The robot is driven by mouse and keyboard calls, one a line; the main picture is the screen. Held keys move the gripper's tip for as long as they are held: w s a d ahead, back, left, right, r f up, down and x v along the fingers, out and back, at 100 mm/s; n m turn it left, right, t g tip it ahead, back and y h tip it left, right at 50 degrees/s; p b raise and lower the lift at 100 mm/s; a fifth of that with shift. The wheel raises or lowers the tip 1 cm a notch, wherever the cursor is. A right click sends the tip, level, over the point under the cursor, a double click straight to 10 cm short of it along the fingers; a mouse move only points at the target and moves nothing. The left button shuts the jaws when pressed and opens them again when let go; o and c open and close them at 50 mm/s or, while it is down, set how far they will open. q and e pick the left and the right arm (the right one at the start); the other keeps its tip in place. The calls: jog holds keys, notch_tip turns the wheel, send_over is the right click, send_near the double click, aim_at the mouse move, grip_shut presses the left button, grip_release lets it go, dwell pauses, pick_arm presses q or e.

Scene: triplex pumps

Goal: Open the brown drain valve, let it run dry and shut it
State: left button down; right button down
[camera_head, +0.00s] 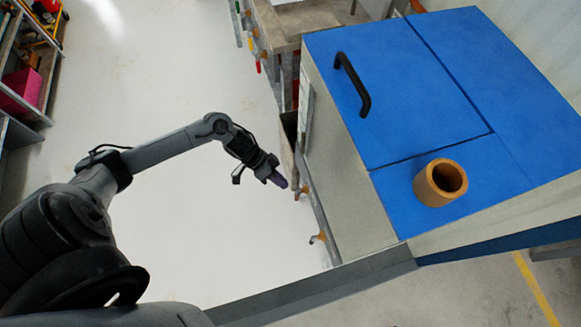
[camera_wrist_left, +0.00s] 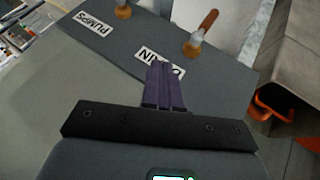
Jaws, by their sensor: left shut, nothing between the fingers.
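The brown drain valve (camera_wrist_left: 207,27) shows in the left wrist view, with a brown handle on a brass-coloured body. Its handle points up and to the right in that view. It stands near a white label on a dark grey panel (camera_wrist_left: 88,48); the label reads as DRAIN, partly hidden by my fingers. My left gripper (camera_wrist_left: 164,68) has purple fingers pressed together with nothing between them, short of the valve and apart from it. In the head view the left gripper (camera_head: 280,182) is beside the cabinet's left side, near small valve fittings (camera_head: 318,238). My right gripper is out of view.
A second brass fitting (camera_wrist_left: 122,10) is by the PUMPS label. An orange hook-like part (camera_wrist_left: 262,108) is at the right of the wrist view. The blue-topped cabinet (camera_head: 400,90) carries a black handle and a brown cup (camera_head: 428,190). Open floor lies left of it.

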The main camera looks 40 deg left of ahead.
aim_at(297, 196)
pick_arm(q)
jog(key=w+a+f+y+b, duration=0.1)
jog(key=w+a+f+b, duration=0.3)
jog(key=a+f+b, duration=0.5)
jog(key=shift+a+f+b, duration=0.3)
jog(key=shift+a+b, duration=0.1)
jog(key=shift+b, duration=1.45)
jog(key=w+d+f+b, duration=0.1)
jog(key=d+f+b, duration=0.7)
jog(key=d, duration=0.1)
jog(key=shift+d, duration=0.3)
